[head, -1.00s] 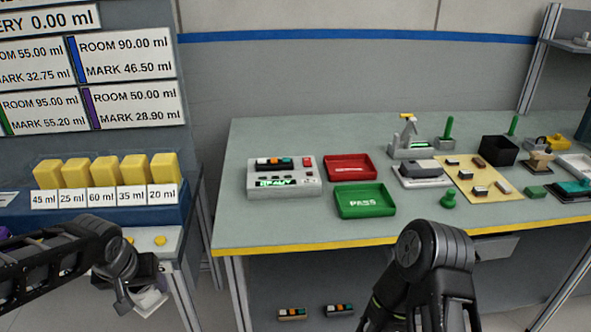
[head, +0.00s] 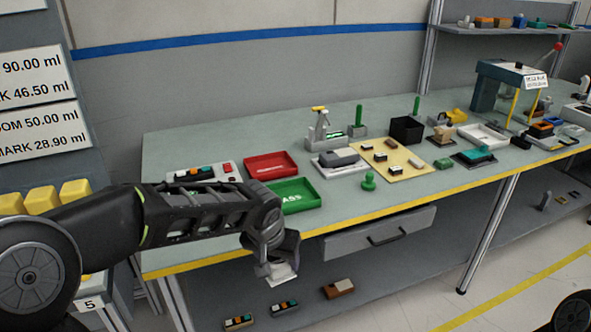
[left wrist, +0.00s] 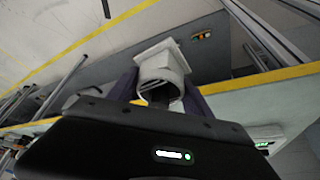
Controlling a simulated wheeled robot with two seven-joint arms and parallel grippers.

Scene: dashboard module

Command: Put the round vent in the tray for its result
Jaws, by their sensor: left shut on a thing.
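The round vent (left wrist: 163,68), a pale grey-white tube with a squarish flange, is held between the fingers of my left gripper (left wrist: 160,98) in the left wrist view. In the head view my left gripper (head: 268,252) hangs in front of the table's yellow front edge, with a pale part of the vent (head: 283,276) below it. A green tray (head: 311,204) marked with partly hidden lettering lies on the table behind my left wrist. A red tray (head: 270,165) lies just behind it. My right gripper is not in view.
A green knobbed piece (head: 368,181) and a yellow mat (head: 398,170) with small parts are to the right. A drawer (head: 380,236) hangs below the table.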

